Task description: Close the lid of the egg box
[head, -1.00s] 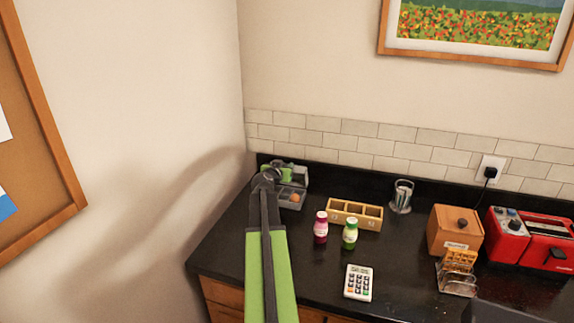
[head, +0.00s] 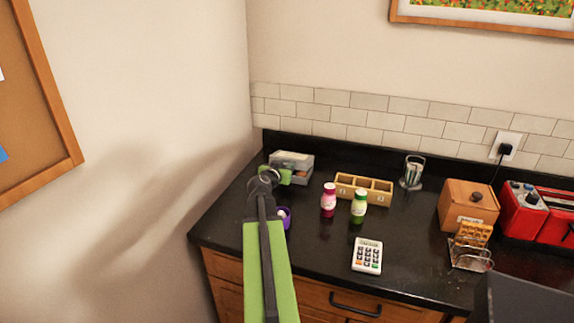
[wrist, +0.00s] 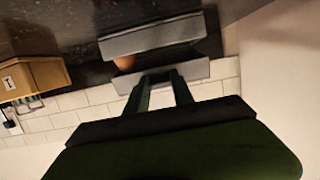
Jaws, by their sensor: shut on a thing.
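The grey egg box (head: 303,177) stands at the back left of the black counter. Its lid (head: 290,157) is over the box, but a gap remains in the wrist view. There, a brown egg (wrist: 125,62) shows between two grey parts of the box. My gripper (head: 285,174) is at the box's left side in the head view. In the wrist view my gripper (wrist: 161,76) has its green fingers at the edge of the nearer grey part, shut on the lid. My wrist partly hides the box in the head view.
A purple container (head: 286,217) stands close beside my arm. The wall is close on the left.

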